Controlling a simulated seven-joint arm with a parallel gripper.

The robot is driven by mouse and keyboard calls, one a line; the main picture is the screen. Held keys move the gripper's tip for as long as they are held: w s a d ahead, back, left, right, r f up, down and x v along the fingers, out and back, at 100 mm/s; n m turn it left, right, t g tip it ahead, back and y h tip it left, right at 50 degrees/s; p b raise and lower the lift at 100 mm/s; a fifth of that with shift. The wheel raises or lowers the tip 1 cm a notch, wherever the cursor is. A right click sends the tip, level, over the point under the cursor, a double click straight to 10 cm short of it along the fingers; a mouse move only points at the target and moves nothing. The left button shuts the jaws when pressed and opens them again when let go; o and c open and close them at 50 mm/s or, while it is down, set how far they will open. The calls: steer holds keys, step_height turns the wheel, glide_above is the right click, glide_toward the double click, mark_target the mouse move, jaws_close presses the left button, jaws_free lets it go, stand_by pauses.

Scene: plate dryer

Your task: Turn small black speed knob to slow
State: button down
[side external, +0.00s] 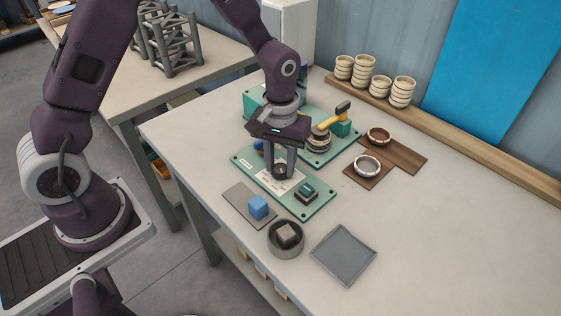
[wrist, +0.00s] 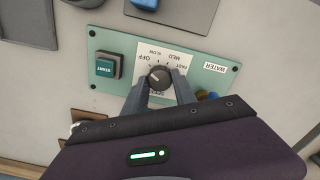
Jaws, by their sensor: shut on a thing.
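The small black speed knob (wrist: 160,77) sits on a white dial card (wrist: 166,59) on the green panel (wrist: 215,82). The card carries the words OFF, SLOW, MILD and FAST. In the wrist view my gripper (wrist: 160,84) has one finger on each side of the knob and is shut on it. A faint light mark shows on the knob's face, but its exact setting is hard to read. In the side view my gripper (side external: 280,169) points down at the panel (side external: 246,163), with the knob mostly hidden between the fingers.
A green START button (wrist: 106,67) stands beside the knob. A WATER label (wrist: 215,68) and a blue and a brown part lie on the other side. A blue block (side external: 258,207), a round grey container (side external: 286,247) and a grey tray (side external: 344,256) are in front.

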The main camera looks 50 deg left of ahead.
mark_target(281, 167)
steer(key=shift+m, duration=0.3)
steer(key=m, duration=0.3)
steer(key=shift+m, duration=2.1)
steer(key=c, duration=1)
jaws_free()
step_height(281, 167, up, 7)
steer(key=shift+r, duration=0.1)
